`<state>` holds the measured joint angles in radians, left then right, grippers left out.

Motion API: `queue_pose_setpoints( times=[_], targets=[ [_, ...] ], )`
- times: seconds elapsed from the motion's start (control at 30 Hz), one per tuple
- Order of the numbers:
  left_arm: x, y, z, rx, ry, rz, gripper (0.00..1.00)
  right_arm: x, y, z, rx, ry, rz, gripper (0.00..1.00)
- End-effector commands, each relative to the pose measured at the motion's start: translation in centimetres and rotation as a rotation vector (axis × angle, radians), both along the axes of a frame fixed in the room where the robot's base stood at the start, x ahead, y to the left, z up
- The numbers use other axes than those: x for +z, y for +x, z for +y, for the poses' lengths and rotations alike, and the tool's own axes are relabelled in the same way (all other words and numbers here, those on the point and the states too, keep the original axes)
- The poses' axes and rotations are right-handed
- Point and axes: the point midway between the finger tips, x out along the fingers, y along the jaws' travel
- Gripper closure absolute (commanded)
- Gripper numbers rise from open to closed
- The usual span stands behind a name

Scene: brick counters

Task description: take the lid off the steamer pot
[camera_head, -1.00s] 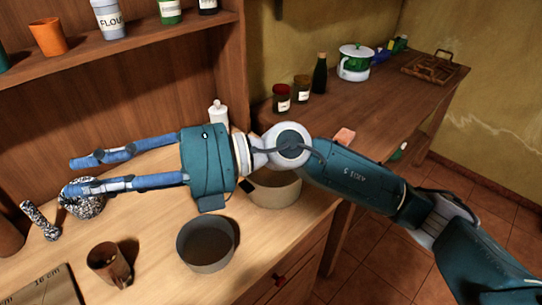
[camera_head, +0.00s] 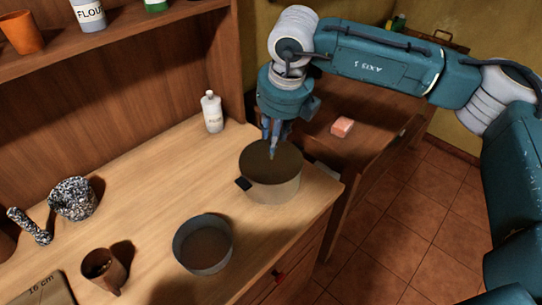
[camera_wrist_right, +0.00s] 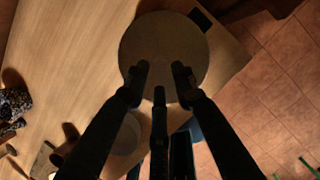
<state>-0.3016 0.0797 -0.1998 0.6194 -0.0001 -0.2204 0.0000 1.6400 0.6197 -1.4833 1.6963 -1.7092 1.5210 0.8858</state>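A round beige pot (camera_head: 272,188) with a dark side handle (camera_head: 243,184) stands near the right edge of the wooden counter. Its top looks like a flat brown disc (camera_head: 287,163); I cannot tell surely whether that is a lid, and no knob shows clearly. The round top also shows in the right wrist view (camera_wrist_right: 164,35). My right gripper (camera_head: 271,150) points down over this pot. In the right wrist view its fingertips (camera_wrist_right: 160,75) are apart with nothing seen between them; contact with the pot is unclear. My left gripper is out of view.
An open grey pan (camera_head: 204,248) stands in front, with a brown mug (camera_head: 103,270) to its left. A mortar (camera_head: 73,198), a pestle (camera_head: 30,226) and a white bottle (camera_head: 211,112) are farther off. A pink block (camera_head: 342,127) lies on the neighbouring table. The counter's middle is clear.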

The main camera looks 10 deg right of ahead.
Motion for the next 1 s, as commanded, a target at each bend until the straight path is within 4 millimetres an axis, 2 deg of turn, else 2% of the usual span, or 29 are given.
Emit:
queue_pose_setpoints(
  times=[0.17, 0.3, 0.43, 0.7, 0.73, 0.83, 0.87, 1.0],
  targets=[
    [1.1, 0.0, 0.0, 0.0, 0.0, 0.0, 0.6, -1.2, 0.3, 0.1, 0.002, -0.001, 0.003, 0.74],
    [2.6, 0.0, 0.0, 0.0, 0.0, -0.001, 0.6, -3.2, 0.7, 0.2, 0.002, 0.0, 0.004, 0.74],
    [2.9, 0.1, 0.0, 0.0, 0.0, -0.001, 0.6, -4.9, 1.2, 0.2, 0.001, 0.001, 0.002, 0.74],
    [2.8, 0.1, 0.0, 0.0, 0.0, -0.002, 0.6, -5.5, 1.4, 0.3, 0.002, 0.003, 0.0, 0.74],
    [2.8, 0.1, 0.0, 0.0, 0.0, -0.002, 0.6, -5.5, 1.4, 0.3, 0.002, 0.003, 0.0, 0.76],
    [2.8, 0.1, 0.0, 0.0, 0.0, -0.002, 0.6, -5.5, 1.4, 0.3, 0.002, 0.003, 0.0, 0.96],
    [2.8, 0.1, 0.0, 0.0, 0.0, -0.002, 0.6, -5.5, 1.4, 0.3, 0.002, 0.003, 0.0, 1.0],
    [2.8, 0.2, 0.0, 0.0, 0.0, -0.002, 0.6, -5.4, 1.4, 0.3, 0.002, 0.003, -0.001, 1.0]
  ],
)
